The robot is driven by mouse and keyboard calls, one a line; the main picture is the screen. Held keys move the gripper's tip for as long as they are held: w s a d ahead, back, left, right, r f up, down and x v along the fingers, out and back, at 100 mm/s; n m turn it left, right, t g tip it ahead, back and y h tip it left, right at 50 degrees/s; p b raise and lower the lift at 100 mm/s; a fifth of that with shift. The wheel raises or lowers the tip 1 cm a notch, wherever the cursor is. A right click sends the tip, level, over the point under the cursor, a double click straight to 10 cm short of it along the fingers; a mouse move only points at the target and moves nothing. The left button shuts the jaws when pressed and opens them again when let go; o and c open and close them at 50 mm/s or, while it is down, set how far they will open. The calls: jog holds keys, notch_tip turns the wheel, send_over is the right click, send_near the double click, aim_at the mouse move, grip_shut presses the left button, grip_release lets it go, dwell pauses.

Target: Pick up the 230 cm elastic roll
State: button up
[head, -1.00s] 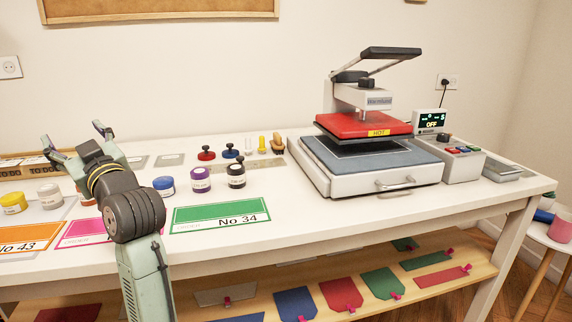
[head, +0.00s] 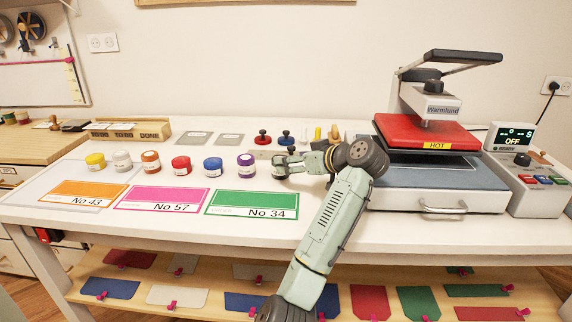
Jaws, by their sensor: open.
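No roll marked 230 cm can be read in the head view. Round spools (head: 32,27) hang on the wall board at the upper left, partly cut by the frame edge; their labels are too small to read. My gripper (head: 279,165) is open over the white table, pointing left, far from the spools. A pot with a dark lid lies at its fingertips in the picture and is mostly hidden; I cannot tell whether they touch.
Colored pots (head: 213,167) stand in a row on the white table (head: 330,232) behind numbered cards (head: 252,204). A heat press (head: 428,140) stands right of my arm. A wooden desk (head: 30,143) with small items is at the left. A wooden rack (head: 130,130) stands behind the pots.

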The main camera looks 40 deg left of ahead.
jog(key=shift+w+a+f, duration=0.2)
jog(key=shift+a+f, duration=0.05)
jog(key=shift+a, duration=0.35)
jog(key=p+x, duration=0.2)
jog(key=x, duration=0.2)
jog(key=shift+s+a+p, duration=0.1)
jog(key=shift+a+p, duration=0.1)
jog(key=shift+p, duration=0.2)
jog(key=shift+a+f, duration=0.3)
jog(key=c, duration=1.2)
